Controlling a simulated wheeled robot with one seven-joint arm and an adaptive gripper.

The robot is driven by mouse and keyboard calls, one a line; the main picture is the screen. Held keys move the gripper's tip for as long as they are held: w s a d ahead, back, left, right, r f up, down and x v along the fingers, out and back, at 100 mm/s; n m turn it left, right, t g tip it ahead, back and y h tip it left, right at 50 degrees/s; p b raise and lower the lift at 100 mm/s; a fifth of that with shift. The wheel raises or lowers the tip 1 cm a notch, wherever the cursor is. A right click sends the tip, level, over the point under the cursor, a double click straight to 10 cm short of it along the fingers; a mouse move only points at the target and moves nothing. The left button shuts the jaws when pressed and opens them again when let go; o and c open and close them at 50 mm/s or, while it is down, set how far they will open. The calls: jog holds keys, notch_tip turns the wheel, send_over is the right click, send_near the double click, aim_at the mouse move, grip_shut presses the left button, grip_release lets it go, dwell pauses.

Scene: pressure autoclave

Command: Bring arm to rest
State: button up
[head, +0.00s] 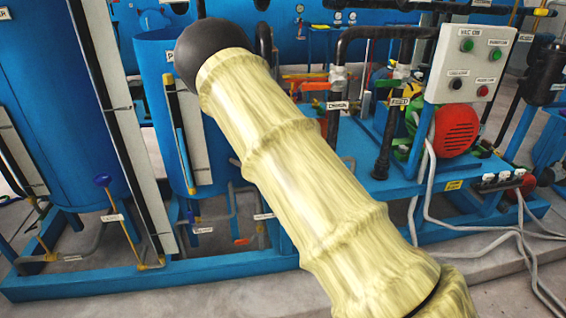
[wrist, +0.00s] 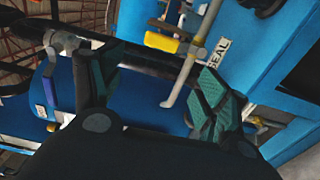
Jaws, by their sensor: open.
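My gripper (wrist: 155,95) shows in the wrist view with its two fingers spread wide and green pads facing each other. Nothing is held between them. Beyond the fingers are blue machine surfaces, a grey pipe with a yellow fitting (wrist: 161,42) and a "SEAL" label (wrist: 218,54). I cannot tell from this view how far these parts are from the fingers. In the head view my arm, in a pale yellow sleeve, reaches up across the middle with a dark round end. My gripper does not show in the head view.
Blue tanks (head: 160,110) stand at the left on a blue frame (head: 150,270). A white control box (head: 470,62) with buttons and a red motor (head: 457,130) are at the right. White hoses (head: 470,228) trail to the floor.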

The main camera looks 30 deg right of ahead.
jog(key=s+a+f+m+g+y+p, duration=0.1)
jog(key=s+a+f+m+g+p, duration=0.25)
jog(key=s+f, duration=0.55)
jog(key=s+a+f+m+g+y+p, duration=0.15)
jog(key=s+a+f+m+g, duration=0.35)
jog(key=f, duration=0.5)
jog(key=s+a+f+m+g+y+p, duration=0.1)
jog(key=s+a+f+m+g, duration=0.1)
jog(key=s, duration=0.6)
jog(key=s+a+f+m+g+y+p, duration=0.1)
jog(key=s+a+f+m+g+p, duration=0.1)
jog(key=s+a, duration=0.4)
jog(key=s+a+f+m+g+y+p, duration=0.1)
jog(key=s+a+f+m+g, duration=0.1)
jog(key=s, duration=1)
jog(key=a+f+g, duration=0.1)
jog(key=a+g, duration=0.1)
jog(key=a, duration=0.1)
jog(key=shift+s+g+p, duration=0.2)
jog(key=shift+g+p, duration=0.15)
